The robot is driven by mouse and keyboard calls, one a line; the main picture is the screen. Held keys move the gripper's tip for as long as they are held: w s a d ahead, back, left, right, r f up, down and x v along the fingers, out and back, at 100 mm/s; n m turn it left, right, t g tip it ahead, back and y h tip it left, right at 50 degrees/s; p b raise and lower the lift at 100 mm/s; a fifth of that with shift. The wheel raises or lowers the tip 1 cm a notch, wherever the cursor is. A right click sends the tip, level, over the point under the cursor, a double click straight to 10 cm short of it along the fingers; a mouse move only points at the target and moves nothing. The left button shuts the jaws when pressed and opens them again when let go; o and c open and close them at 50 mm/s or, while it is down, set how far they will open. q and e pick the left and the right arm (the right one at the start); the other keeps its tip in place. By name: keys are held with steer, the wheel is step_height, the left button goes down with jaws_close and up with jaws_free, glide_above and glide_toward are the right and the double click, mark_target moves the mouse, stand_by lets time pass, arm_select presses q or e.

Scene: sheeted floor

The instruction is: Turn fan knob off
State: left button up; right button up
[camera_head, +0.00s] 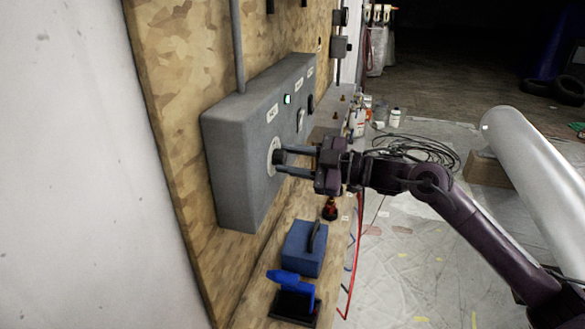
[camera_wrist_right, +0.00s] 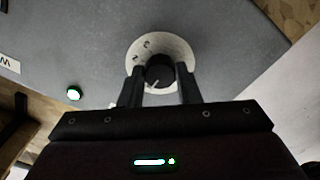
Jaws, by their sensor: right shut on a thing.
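The fan knob is a dark round knob (camera_wrist_right: 160,72) on a pale dial plate with markings, and the dial plate (camera_head: 273,157) also shows in the head view. It sits on the front of a grey control box (camera_head: 235,150) fixed to a wooden board. My right gripper (camera_head: 282,161) reaches in from the right and is shut on the knob, with one finger on each side in the right wrist view (camera_wrist_right: 160,88). A light pointer mark shows by the knob's lower edge; the exact setting is hard to read. My left gripper is not in view.
A lit green indicator (camera_head: 287,99) and a switch (camera_head: 300,120) are farther along the box. Below, a blue box (camera_head: 303,248) and a blue tool (camera_head: 292,285) lie on the wooden ledge. Black cable coils (camera_head: 420,150) lie on the sheeted floor. A large pale cylinder (camera_head: 535,165) is at right.

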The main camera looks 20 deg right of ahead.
steer(key=shift+n, duration=0.3)
steer(key=o, duration=1)
steer(key=shift+s+d+f+b, duration=0.15)
steer(key=shift+d+b, duration=0.2)
steer(key=shift+b, duration=0.05)
steer(key=b+v, duration=0.3)
steer(key=v, duration=0.4)
